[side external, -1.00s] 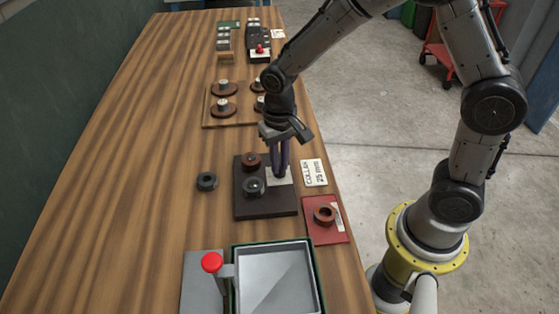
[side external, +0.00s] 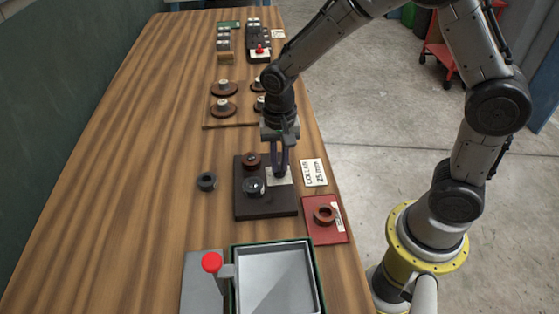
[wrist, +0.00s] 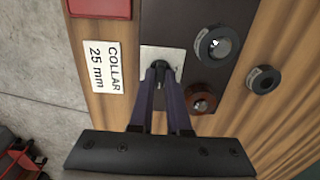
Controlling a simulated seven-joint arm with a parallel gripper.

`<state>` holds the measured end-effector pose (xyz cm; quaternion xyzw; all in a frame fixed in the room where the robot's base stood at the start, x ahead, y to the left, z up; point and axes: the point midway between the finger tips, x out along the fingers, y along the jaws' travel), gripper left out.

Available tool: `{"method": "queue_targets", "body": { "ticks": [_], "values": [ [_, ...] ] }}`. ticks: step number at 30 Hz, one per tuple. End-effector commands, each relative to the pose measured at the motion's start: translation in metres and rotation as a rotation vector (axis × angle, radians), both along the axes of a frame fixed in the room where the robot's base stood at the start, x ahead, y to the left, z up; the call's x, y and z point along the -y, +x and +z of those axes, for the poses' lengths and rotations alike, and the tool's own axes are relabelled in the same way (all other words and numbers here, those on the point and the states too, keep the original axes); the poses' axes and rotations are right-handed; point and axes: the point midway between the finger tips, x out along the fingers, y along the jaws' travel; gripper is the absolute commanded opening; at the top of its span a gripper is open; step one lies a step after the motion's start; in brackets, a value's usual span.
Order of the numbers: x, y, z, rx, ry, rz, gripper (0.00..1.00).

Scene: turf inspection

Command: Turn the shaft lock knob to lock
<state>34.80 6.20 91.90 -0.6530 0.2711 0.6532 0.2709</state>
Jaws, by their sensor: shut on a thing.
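The shaft lock knob (wrist: 160,82) is a small dark piece on a pale square plate (wrist: 150,58), mostly hidden between my fingertips. The plate is set in a dark block (side external: 265,207), which also carries a black collar (side external: 254,187) and a red-brown collar (side external: 251,160) on posts. My gripper (side external: 280,173) points down at the plate, its two dark fingers shut on the knob. In the wrist view my gripper (wrist: 160,74) also shows closed around it. The knob's pointer and any lock marking are hidden or too small to read.
A loose black collar (side external: 207,181) lies left of the block. A "COLLAR 25 mm" card (side external: 315,173) and a red mat (side external: 333,238) with a brown ring (side external: 324,215) lie right. The left tabletop is clear.

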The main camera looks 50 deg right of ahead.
Motion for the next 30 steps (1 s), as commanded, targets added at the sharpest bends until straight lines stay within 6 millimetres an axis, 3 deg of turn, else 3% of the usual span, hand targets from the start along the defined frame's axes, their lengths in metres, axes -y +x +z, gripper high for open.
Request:
{"method": "queue_targets", "body": {
  "ticks": [6,7,12,23,30],
  "values": [
    [0.000,0.000,0.001,0.001,0.000,0.001,0.00],
    [0.000,0.000,0.001,0.001,0.000,0.001,0.18],
    [0.000,0.000,0.001,0.001,0.000,0.001,0.45],
    [0.000,0.001,0.005,0.003,0.000,0.001,0.45],
    [0.000,0.002,0.045,0.007,0.001,0.001,0.45]
  ]
}}
